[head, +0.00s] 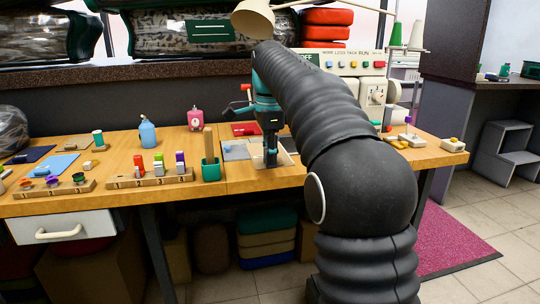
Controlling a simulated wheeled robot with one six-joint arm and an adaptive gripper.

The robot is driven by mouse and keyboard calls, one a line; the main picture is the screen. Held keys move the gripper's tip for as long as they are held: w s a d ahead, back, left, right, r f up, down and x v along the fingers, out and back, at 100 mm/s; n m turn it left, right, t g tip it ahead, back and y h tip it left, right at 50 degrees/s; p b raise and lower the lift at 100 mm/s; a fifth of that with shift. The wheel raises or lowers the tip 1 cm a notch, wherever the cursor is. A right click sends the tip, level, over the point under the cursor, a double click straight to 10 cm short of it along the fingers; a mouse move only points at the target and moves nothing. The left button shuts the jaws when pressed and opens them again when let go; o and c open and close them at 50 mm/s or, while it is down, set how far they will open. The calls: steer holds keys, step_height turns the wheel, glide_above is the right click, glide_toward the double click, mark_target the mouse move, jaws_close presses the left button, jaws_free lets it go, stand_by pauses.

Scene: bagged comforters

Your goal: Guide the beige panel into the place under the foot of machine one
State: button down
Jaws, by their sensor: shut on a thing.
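My gripper (271,162) points down at the wooden table, left of the sewing machine. It is shut on the beige panel (287,158), a flat pale piece at the tabletop that shows on both sides of the fingers. The cream sewing machine (345,62) stands behind my arm, with coloured buttons along its top. My black arm covers much of the machine, and its foot and needle area are hidden. I cannot tell how far the panel's edge is from the foot.
A grey flat piece (236,150) lies just left of my gripper. A red piece (245,129) lies behind.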

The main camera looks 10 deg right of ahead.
mark_target(262, 149)
steer(key=shift+f+b, duration=1.45)
steer(key=shift+f, duration=1.05)
steer(key=shift+w, duration=0.1)
steer(key=shift+w+f+p, duration=0.15)
steer(key=shift+w+p, duration=1.5)
steer(key=shift+w, duration=0.75)
steer(key=shift+w, duration=2.5)
steer(key=shift+w, duration=0.1)
